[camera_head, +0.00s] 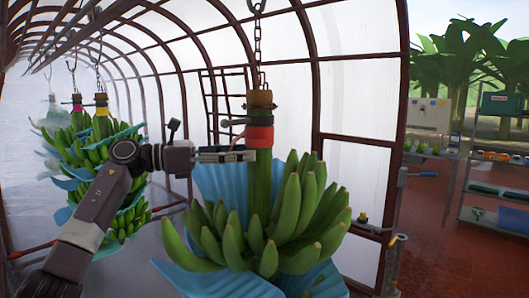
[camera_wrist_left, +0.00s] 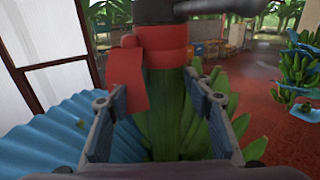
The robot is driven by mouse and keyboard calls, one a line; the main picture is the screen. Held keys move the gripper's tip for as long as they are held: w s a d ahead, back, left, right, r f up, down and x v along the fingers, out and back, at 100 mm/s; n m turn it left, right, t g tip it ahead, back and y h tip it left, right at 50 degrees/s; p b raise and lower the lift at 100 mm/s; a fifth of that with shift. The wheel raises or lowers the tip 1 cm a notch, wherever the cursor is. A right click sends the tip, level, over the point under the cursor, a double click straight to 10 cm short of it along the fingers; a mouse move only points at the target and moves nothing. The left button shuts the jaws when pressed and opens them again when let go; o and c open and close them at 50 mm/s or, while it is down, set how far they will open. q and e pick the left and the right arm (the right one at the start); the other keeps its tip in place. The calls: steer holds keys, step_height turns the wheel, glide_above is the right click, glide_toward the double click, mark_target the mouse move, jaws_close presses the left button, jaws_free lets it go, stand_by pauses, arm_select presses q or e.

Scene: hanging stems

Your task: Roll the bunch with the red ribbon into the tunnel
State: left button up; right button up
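The bunch with the red ribbon (camera_head: 260,136) hangs from a chain at the centre of the head view. Its green bananas (camera_head: 265,225) are partly wrapped in blue sheeting. My left gripper (camera_head: 235,155) reaches from the left to its stem, just below the ribbon. In the left wrist view the green stem (camera_wrist_left: 166,105) stands between the two spread fingers of the left gripper (camera_wrist_left: 160,130), with gaps at the sides, and the red ribbon (camera_wrist_left: 160,62) is above. The arched tunnel (camera_head: 312,85) with translucent walls extends to the back left. My right gripper is out of view.
Other bunches (camera_head: 100,150) hang at the left along the tunnel, one with a yellow ribbon (camera_head: 101,110) and one with a pink one (camera_head: 77,107). A shelf rack (camera_head: 500,190) stands at the right. The red-brown floor between is largely clear.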

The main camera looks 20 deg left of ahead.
arm_select(q)
steer(key=shift+v, duration=1.3)
